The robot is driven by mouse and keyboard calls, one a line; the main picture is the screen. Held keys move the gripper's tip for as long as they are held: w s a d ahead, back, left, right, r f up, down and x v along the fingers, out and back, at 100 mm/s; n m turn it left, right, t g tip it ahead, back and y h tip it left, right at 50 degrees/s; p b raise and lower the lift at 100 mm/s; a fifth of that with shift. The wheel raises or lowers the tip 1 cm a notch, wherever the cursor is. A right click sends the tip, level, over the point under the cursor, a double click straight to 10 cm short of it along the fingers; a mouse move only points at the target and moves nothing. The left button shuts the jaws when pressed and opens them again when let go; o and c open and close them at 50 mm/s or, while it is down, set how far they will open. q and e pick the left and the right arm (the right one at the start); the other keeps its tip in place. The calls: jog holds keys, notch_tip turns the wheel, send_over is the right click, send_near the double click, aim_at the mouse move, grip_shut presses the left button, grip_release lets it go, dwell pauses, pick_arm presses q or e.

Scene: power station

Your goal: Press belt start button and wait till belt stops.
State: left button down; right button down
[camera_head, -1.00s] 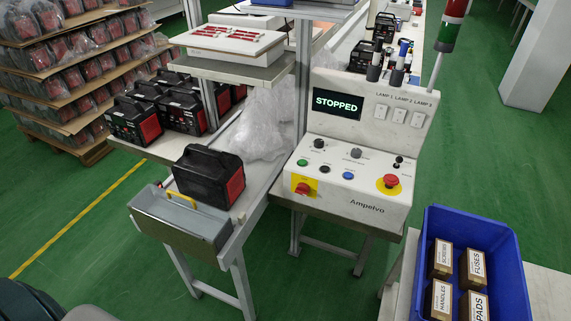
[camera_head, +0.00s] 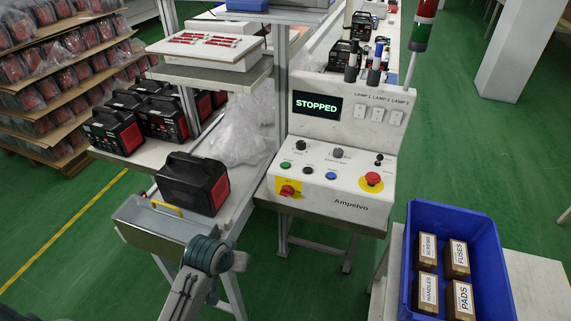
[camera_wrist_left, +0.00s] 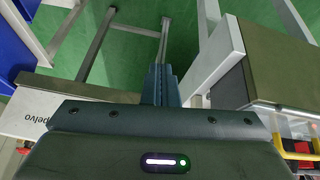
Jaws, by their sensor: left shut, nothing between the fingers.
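The white control panel (camera_head: 335,185) labelled Ampelvo carries a green button (camera_head: 286,165), a black button (camera_head: 308,170), a blue button (camera_head: 331,176) and a red mushroom button (camera_head: 372,179). A red switch on a yellow plate (camera_head: 287,190) sits at its lower left. The button labels are too small to read. The display (camera_head: 317,105) reads STOPPED. My left arm rises in front of the belt end, apart from the buttons. My left gripper (camera_wrist_left: 161,80) is shut and empty in the left wrist view, with the panel's edge (camera_wrist_left: 75,118) at left. My right gripper is out of view.
A black and red device (camera_head: 193,183) sits on the belt end, behind a grey tray (camera_head: 160,232) with a yellow handle. A blue bin (camera_head: 408,260) with several small boxes stands at right. A signal tower (camera_head: 420,35) rises behind the panel. Space before the panel is clear.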

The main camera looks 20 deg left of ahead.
pick_arm(q)
jog(key=w+d+r+n+t+h, duration=0.1)
jog(key=w+r, duration=0.5)
jog(key=w, duration=0.4)
jog(key=w+d+r+n+t+h, duration=0.1)
jog(key=w+r, duration=0.6)
jog(key=w, duration=0.4)
jog(key=w+d+r+n+t+h, duration=0.1)
jog(key=w+r, duration=0.6)
jog(key=w, duration=0.4)
jog(key=shift+d+n, duration=0.15)
jog(key=shift+n, duration=0.25)
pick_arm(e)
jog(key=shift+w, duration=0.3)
pick_arm(q)
jog(key=shift+w+r, duration=0.1)
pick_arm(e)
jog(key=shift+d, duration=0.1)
